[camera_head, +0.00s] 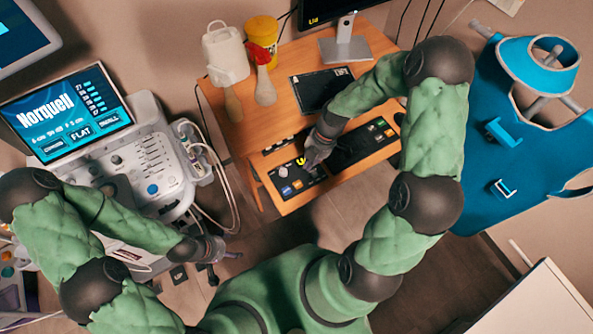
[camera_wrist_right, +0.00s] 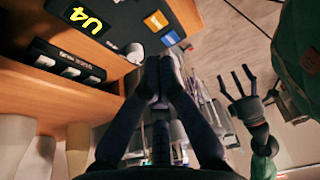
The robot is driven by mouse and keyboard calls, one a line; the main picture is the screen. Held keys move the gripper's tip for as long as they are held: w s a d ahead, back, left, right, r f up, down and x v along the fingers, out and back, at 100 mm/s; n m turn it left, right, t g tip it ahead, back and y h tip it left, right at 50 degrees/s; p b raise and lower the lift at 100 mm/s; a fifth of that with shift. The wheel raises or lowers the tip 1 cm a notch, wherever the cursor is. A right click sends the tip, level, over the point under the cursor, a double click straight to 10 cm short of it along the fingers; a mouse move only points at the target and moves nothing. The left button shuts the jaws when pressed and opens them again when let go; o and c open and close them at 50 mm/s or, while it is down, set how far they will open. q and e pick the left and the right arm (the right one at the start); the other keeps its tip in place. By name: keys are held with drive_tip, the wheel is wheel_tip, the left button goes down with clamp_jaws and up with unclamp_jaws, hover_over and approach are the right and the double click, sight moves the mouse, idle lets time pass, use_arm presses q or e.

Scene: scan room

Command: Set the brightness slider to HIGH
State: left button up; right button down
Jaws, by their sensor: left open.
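A black control panel (camera_head: 297,182) sits on the desk's pull-out shelf. It has a yellow "U4" display (camera_wrist_right: 87,18), a round white knob (camera_wrist_right: 135,52), and orange (camera_wrist_right: 155,20) and blue (camera_wrist_right: 171,38) buttons. A dark strip (camera_wrist_right: 70,66) with several pale controls lies behind it; its lettering is too small to read. I cannot tell which control is the brightness slider. My right gripper (camera_head: 312,160) is over the panel's right part, its fingers together and empty in the wrist view (camera_wrist_right: 165,62). My left gripper (camera_head: 228,252) is open and empty, low beside the ultrasound console; the wrist view shows its spread fingers (camera_wrist_right: 238,88).
A second panel (camera_head: 362,143) with coloured buttons lies right of the first. The ultrasound console (camera_head: 155,160) stands left; blue aprons (camera_head: 525,130) hang right.

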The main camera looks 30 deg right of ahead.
sight(306, 181)
drive_tip(key=b+x, duration=0.2)
drive_tip(key=x, duration=0.7)
drive_tip(key=shift+w+f+b, duration=0.1)
drive_tip(key=shift+f+b, duration=0.3)
drive_tip(key=shift+f, duration=0.1)
drive_tip(key=shift+w+d+r, duration=0.1)
drive_tip(key=shift+d, duration=1.1)
drive_tip(key=shift+d+r, duration=0.1)
drive_tip(key=shift+d, duration=0.55)
